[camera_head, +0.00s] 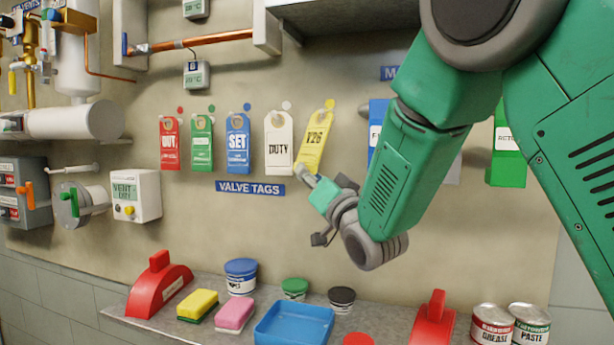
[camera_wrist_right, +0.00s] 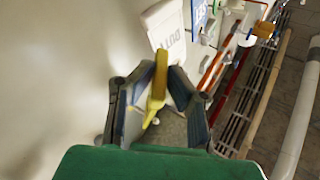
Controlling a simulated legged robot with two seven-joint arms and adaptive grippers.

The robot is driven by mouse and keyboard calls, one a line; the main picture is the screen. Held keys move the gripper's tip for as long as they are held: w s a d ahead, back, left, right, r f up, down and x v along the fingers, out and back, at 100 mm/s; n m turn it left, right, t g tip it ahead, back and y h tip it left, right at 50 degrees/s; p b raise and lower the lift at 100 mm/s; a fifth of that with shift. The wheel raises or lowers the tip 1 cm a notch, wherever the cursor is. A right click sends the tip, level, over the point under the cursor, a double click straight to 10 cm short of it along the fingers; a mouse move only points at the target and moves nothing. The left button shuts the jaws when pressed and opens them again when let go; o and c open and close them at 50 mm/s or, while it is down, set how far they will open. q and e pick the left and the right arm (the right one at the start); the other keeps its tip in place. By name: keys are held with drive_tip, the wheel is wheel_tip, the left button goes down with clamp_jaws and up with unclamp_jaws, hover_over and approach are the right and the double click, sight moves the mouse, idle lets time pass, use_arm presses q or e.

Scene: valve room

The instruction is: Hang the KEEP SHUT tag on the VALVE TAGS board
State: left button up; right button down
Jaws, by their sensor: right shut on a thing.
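A yellow tag (camera_head: 314,140) marked with something like "V26" is at the right end of the row above the blue VALVE TAGS sign (camera_head: 250,188). It is tilted, its top near a yellow dot on the wall. My right gripper (camera_head: 304,174) is shut on its lower end. In the right wrist view, the yellow tag (camera_wrist_right: 158,84) shows edge-on between the fingers. I cannot tell whether its hole is around a hook. No words KEEP SHUT are readable. My left gripper is out of view.
White DUTY tag (camera_head: 279,142), blue SET tag (camera_head: 237,140), green tag (camera_head: 202,146) and red tag (camera_head: 169,144) hang to the left. Below, a shelf (camera_head: 112,311) bears a blue tray (camera_head: 294,325), sponges and cans. My right arm hides some wall at right.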

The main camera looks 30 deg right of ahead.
drive_tip(key=shift+d, duration=0.1)
drive_tip(key=c, duration=1.5)
unclamp_jaws()
drive_tip(key=shift+d, duration=0.2)
drive_tip(key=shift+a, duration=0.1)
drive_tip(key=shift+s+f, duration=0.15)
drive_tip(key=shift+s, duration=0.05)
drive_tip(key=v, duration=1.1)
drive_tip(key=shift+s+f, duration=0.15)
drive_tip(key=shift+s, duration=0.1)
